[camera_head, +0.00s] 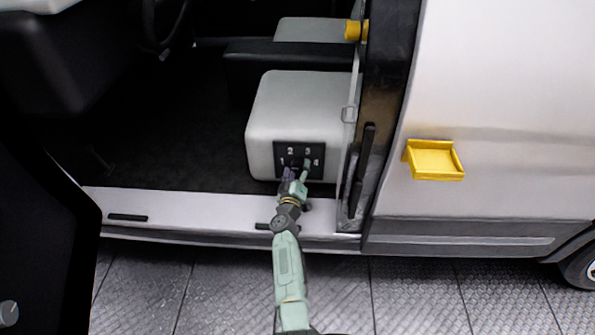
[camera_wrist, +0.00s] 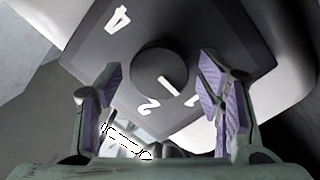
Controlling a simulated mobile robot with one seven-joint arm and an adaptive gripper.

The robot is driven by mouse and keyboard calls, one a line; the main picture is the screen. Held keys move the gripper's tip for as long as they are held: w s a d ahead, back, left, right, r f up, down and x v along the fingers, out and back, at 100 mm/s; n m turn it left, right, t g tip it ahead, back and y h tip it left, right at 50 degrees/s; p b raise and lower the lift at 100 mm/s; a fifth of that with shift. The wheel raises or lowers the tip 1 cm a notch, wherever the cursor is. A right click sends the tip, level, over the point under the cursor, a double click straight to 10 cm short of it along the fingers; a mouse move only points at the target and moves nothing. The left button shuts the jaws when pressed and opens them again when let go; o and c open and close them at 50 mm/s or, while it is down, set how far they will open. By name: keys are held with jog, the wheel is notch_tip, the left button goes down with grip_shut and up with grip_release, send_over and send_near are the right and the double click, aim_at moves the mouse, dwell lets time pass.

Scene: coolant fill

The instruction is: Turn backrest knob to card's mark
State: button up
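The seat's black dial panel (camera_head: 300,149) is on the front of the grey seat base in the head view, with white numbers 1 to 4. In the wrist view, the panel (camera_wrist: 225,35) is tilted and fills the upper middle. Its round black knob (camera_wrist: 150,65) carries a white pointer line directed down and right, on the side of the 2 and the right finger. My gripper (camera_head: 296,170) is in front of the panel. In the wrist view, my gripper (camera_wrist: 160,63) is open, with a purple-padded finger on either side of the knob; contact is not visible. I cannot make out a card.
The door sill (camera_head: 200,207) runs below the seat base. A dark door pillar (camera_head: 375,120) stands right of it. A yellow tray (camera_head: 434,160) is fixed to the van's side. The dark floor left of the seat is clear.

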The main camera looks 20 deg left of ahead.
jog(key=c, duration=1)
jog(key=shift+c, duration=0.2)
